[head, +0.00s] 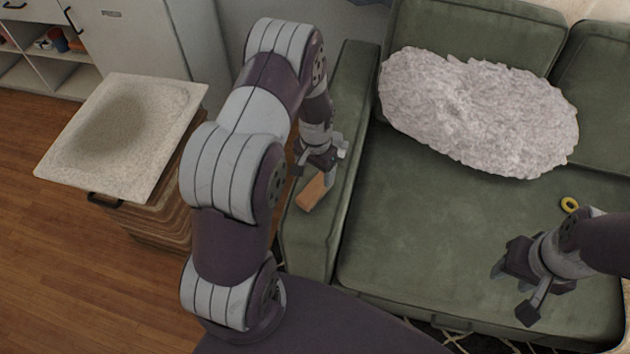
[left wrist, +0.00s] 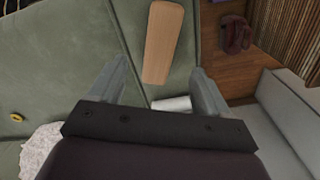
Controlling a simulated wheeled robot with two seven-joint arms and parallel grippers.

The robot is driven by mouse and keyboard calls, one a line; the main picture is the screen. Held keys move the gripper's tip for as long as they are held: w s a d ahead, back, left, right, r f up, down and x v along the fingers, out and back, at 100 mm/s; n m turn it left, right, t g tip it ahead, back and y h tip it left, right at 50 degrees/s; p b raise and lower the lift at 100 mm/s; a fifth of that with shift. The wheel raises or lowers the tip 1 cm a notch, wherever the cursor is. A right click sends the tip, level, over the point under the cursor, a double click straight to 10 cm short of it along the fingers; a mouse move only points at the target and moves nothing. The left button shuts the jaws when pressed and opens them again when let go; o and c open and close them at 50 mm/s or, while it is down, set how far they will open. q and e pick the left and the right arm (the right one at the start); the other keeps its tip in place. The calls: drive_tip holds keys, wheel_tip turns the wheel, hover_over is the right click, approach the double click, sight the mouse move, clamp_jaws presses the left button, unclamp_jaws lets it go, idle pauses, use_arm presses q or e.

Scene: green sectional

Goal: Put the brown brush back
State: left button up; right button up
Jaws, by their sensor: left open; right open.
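A flat brown block-shaped piece, which I take to be the brown brush (head: 311,194), lies on the green sofa's left armrest (head: 347,110). It also shows in the left wrist view (left wrist: 163,38), long and rounded at the corners; no bristles are visible. My left gripper (head: 315,168) is open, pointing down over the armrest right beside the brush. In the left wrist view the brush lies ahead of and between the two fingertips, apart from both. My right gripper (head: 512,291) is open and empty above the sofa's front seat edge.
A fluffy grey-white cushion (head: 480,112) and a small yellow ring (head: 569,204) lie on the sofa. A speckled square top (head: 122,128) stands on a stack at left. A white cabinet (head: 135,45) is behind it. The middle of the seat is clear.

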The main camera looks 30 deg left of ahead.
use_arm(q)
wheel_tip(320, 180, up, 5)
wheel_tip(320, 180, up, 7)
hover_over(316, 188)
drive_tip(key=s+d, duration=0.4)
drive_tip(key=s+d+r, duration=0.2)
drive_tip(key=s+r, duration=0.1)
drive_tip(key=s, duration=0.1)
drive_tip(key=s+d+r+n+t, duration=0.1)
drive_tip(key=s+d+r, duration=0.1)
drive_tip(key=s, duration=0.3)
drive_tip(key=shift+r+n, duration=0.3)
drive_tip(key=shift+r, duration=0.15)
drive_tip(key=shift+s, duration=0.15)
drive_tip(key=shift+c, duration=0.3)
